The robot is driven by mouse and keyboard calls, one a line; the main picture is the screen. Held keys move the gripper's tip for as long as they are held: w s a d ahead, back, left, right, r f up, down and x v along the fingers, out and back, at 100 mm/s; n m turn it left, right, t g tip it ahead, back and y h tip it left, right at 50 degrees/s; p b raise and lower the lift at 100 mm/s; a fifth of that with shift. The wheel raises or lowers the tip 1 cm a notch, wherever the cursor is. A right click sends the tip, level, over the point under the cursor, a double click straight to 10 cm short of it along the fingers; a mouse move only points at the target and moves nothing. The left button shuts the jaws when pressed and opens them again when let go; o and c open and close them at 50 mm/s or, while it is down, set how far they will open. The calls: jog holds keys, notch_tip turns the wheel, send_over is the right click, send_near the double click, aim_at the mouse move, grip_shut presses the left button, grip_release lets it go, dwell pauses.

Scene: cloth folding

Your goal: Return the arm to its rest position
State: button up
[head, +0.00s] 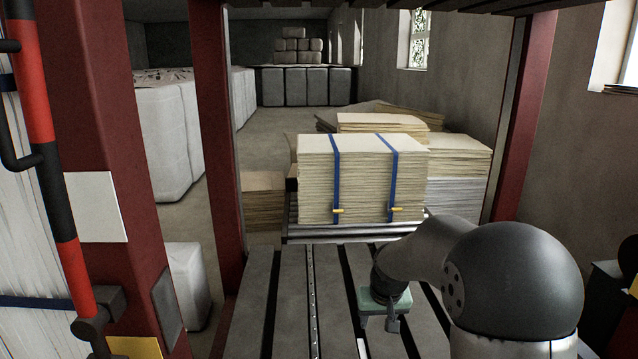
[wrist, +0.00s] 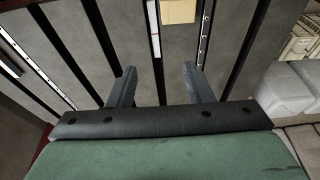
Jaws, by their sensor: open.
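My arm (head: 500,280) rises at the right front of the head view, with a dark rounded joint. It bends over the grey slatted deck (head: 255,300). My gripper (head: 391,326) hangs low over the deck, its green body showing and its fingers partly hidden. In the wrist view my gripper (wrist: 159,80) has two dark fingers spread apart with nothing between them. Slats and dark gaps of the deck show past the fingertips. I cannot tell the exact height above the deck.
A stack of cream sheets (head: 362,180) with two blue straps stands beyond the deck. More stacks (head: 455,160) lie behind. Red posts (head: 217,130) flank the opening. Pale bales (head: 165,130) stand at left. A tan piece (wrist: 178,10) shows at the wrist view's top. The deck's left part is clear.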

jog(key=s+r+g+p, duration=0.1)
jog(key=s+r+p, duration=0.6)
jog(key=s, duration=0.8)
jog(key=s+r+g+p, duration=0.1)
jog(key=s+r+p, duration=0.6)
jog(key=s+r, duration=0.7)
jog(key=shift+s+g+p, duration=0.3)
jog(key=shift+s+p, duration=0.1)
jog(key=shift+s, duration=0.6)
